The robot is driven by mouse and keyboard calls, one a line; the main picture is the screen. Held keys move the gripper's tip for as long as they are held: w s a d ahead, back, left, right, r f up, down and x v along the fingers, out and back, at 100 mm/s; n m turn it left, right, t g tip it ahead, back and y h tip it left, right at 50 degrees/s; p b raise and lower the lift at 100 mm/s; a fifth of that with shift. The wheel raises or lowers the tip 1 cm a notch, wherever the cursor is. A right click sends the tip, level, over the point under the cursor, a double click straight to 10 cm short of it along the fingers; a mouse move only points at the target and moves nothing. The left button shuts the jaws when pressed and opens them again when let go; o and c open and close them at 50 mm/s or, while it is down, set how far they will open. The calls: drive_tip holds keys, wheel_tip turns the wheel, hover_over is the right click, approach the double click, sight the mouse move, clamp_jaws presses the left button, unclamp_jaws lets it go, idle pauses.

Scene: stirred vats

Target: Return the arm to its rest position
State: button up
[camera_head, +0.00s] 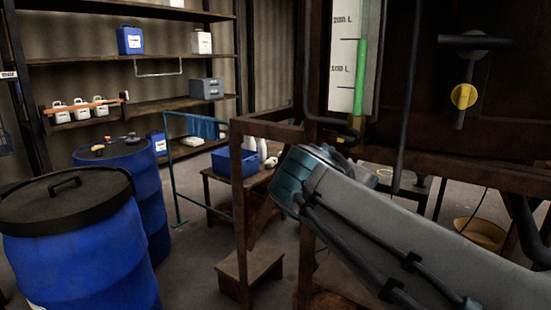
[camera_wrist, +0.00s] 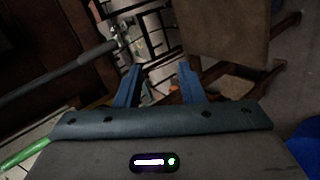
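My arm (camera_head: 400,235) reaches from the lower right of the head view up to the middle, in front of the rusty vat frame. Its teal end (camera_head: 300,182) is near the frame's upright post. The fingers are hidden in that view. In the wrist view my gripper (camera_wrist: 157,74) shows two blue fingers standing apart, with nothing held between them. Beyond them are a dark floor and a brown board-like surface (camera_wrist: 222,35).
A rusty vat (camera_head: 430,75) with a level gauge (camera_head: 345,60) and yellow-handled valve (camera_head: 463,96) stands right. Blue drums (camera_head: 85,260) stand left. A table with a blue bin (camera_head: 235,163) and a wooden step (camera_head: 250,268) are near the arm. Shelves (camera_head: 150,60) line the back.

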drive_tip(key=s+f+m+g+y+p, duration=0.3)
drive_tip(key=s+m+g+y+p, duration=0.2)
drive_tip(key=s+p, duration=0.7)
drive_tip(key=shift+s+f+m+g+y+p, duration=0.4)
drive_tip(key=shift+m+y+p, duration=0.95)
drive_tip(key=shift+p, duration=0.85)
drive_tip(key=shift+d, duration=0.1)
